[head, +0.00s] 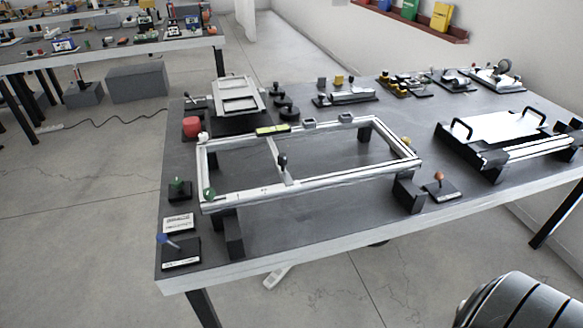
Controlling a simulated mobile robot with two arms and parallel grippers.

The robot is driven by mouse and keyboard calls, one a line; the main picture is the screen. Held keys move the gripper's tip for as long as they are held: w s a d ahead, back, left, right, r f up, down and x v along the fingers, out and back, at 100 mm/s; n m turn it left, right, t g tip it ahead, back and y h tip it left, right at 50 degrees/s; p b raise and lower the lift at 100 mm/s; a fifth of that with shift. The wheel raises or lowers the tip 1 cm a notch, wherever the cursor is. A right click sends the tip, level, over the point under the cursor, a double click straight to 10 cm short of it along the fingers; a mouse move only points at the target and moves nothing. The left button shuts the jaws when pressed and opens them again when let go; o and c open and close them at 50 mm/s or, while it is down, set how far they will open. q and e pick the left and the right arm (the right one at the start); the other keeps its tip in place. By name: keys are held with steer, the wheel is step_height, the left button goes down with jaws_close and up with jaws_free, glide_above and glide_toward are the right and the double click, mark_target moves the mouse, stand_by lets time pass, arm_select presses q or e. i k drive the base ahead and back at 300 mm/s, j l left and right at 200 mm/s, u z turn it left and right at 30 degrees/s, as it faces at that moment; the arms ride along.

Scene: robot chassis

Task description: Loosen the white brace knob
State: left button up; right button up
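A rectangular aluminium frame (330,184) rests raised on black blocks on the dark table. A small white round knob (203,136) sits at its back left corner; it is too small to tell how tight it is. A green knob (209,193) is at the front left corner, and a small yellow knob (407,142) is near the right end. A crossbar with a black knob (283,160) spans the frame. Neither of my grippers is in view; only a dark ribbed part, likely of my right arm, shows at the bottom right.
Lever blocks with a blue ball (162,239), a green knob (177,184) and an orange ball (438,176) stand around the frame. A white panel with black handles (497,128) is at right. The table front (310,228) is clear.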

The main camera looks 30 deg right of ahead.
mark_target(203, 137)
steer(key=i+j, duration=0.3)
steer(key=i+j+z, duration=0.2)
steer(key=z, duration=0.15)
steer(key=i+j+z, duration=0.2)
steer(key=j+z, duration=0.15)
steer(key=i+j+z, duration=0.1)
steer(key=j+z, duration=0.25)
steer(key=j, duration=0.15)
